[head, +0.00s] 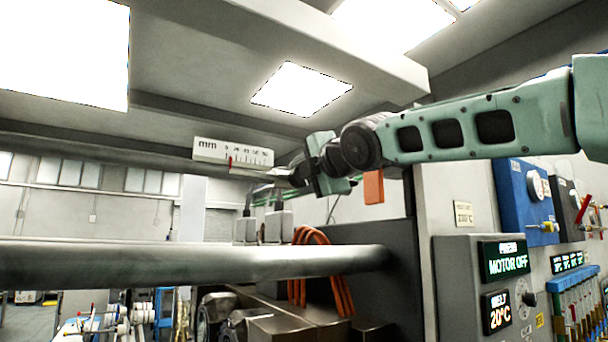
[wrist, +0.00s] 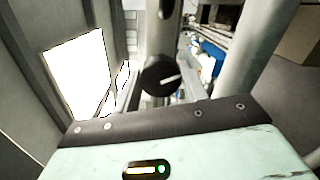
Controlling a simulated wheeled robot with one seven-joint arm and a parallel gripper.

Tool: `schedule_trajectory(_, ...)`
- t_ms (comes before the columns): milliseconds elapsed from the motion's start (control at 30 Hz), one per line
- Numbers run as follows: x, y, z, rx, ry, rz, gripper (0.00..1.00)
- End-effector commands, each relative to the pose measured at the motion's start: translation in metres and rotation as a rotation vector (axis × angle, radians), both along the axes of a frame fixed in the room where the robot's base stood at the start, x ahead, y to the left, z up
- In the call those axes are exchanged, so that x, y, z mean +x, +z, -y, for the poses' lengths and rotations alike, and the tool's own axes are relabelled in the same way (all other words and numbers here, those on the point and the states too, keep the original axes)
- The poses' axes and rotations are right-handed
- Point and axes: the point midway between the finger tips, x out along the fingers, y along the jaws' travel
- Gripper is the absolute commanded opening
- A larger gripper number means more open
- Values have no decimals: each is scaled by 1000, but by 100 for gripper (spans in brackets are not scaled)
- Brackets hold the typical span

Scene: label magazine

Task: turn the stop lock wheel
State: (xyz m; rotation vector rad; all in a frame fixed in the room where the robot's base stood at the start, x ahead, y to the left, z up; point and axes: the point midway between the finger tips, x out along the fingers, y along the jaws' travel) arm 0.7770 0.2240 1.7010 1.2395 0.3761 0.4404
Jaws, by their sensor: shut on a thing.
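The stop lock wheel (wrist: 161,75) is a small black round knob with a white line across its face, in the middle of the wrist view. The line tilts slightly up to the right. My gripper (head: 292,174) reaches in from the right in the head view, at the right end of a white mm scale (head: 233,152) with a red pointer near its left part. My gripper is shut on the wheel. In the head view the wheel is hard to make out at the fingers. The fingertips are not clear in the wrist view.
The upper bar (head: 100,151) runs left from the scale, with a thicker bar (head: 190,262) below it. Orange cables (head: 318,270) hang below my gripper. A control panel (head: 490,285) reading MOTOR OFF and 20°C stands at the right. An orange block (head: 373,187) sits under my arm.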

Motion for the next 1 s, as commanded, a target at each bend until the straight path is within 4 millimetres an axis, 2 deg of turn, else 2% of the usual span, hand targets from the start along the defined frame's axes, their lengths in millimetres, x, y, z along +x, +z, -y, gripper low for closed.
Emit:
schedule_trajectory(333,0,-3,-1,-5,0,-5,20)
schedule_trajectory(367,0,-3,-1,-5,0,-5,46)
schedule_trajectory(433,0,-3,-1,-4,0,-5,64)
schedule_trajectory(767,-1,-1,1,-2,-1,-1,64)
schedule_trajectory(867,-8,-1,6,-2,-2,0,64)
schedule_trajectory(1000,-28,-1,18,-3,-4,3,64)
